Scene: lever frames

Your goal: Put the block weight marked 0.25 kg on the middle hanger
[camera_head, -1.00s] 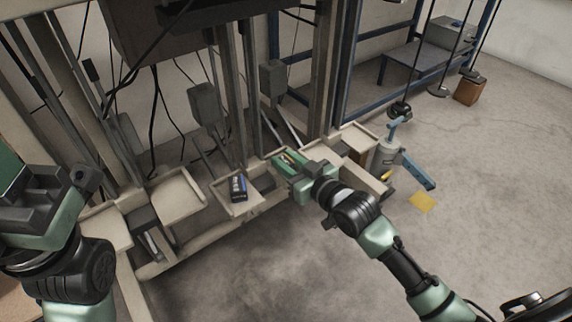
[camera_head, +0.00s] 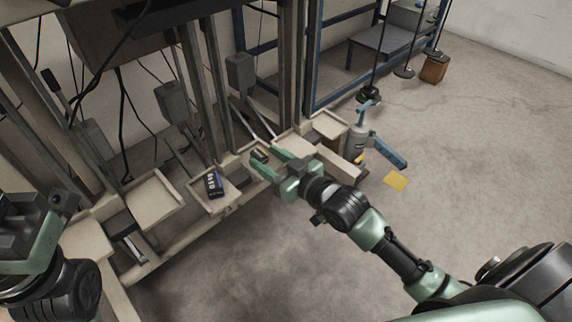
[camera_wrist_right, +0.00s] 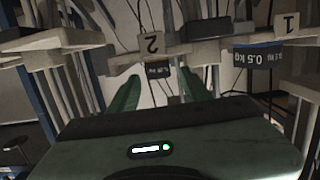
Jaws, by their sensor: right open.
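My right gripper (camera_head: 265,161) is open at the low bench, its two green fingers spread. A small dark block (camera_head: 260,155) with a yellowish label sits on a shelf at the fingertips, not gripped. In the right wrist view this labelled block (camera_wrist_right: 158,71) shows beyond and between the fingers, below a plate marked 2; its label is too small to read surely.
Another dark block (camera_head: 214,184) with a blue label lies on the tray to the left; the right wrist view reads 0.5 kg on the block (camera_wrist_right: 258,57) near plate 1. A yellow sheet (camera_head: 396,181) lies on open floor.

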